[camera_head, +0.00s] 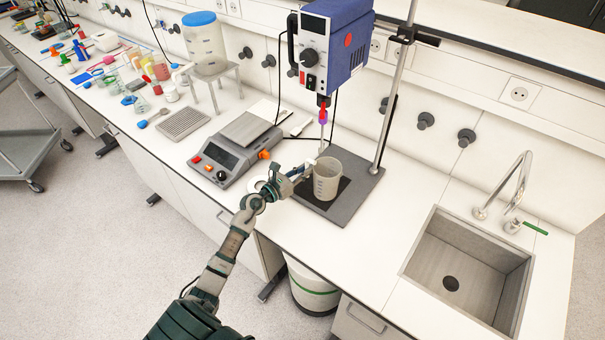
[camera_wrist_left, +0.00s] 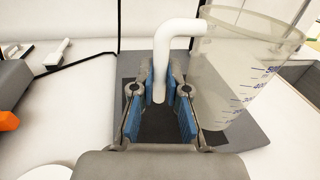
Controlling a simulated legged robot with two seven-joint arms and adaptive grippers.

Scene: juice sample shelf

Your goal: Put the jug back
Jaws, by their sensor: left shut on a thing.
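The jug (camera_head: 327,181) is a translucent grey beaker with a white handle, upright on the dark plate of the stirrer stand (camera_head: 358,208). It fills the right of the left wrist view (camera_wrist_left: 240,75), with blue volume marks on its side. My left gripper (camera_head: 303,171) is at the jug's left side. In the left wrist view the blue pads of my left gripper (camera_wrist_left: 161,110) are on either side of the white handle (camera_wrist_left: 160,75), shut on it. My right gripper is not in view.
A blue overhead stirrer (camera_head: 335,45) hangs above the jug, with its shaft close to the jug's rim and a metal pole (camera_head: 392,100) behind. A hotplate (camera_head: 235,150) stands to the left. A sink (camera_head: 470,265) is at right, with clear bench between.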

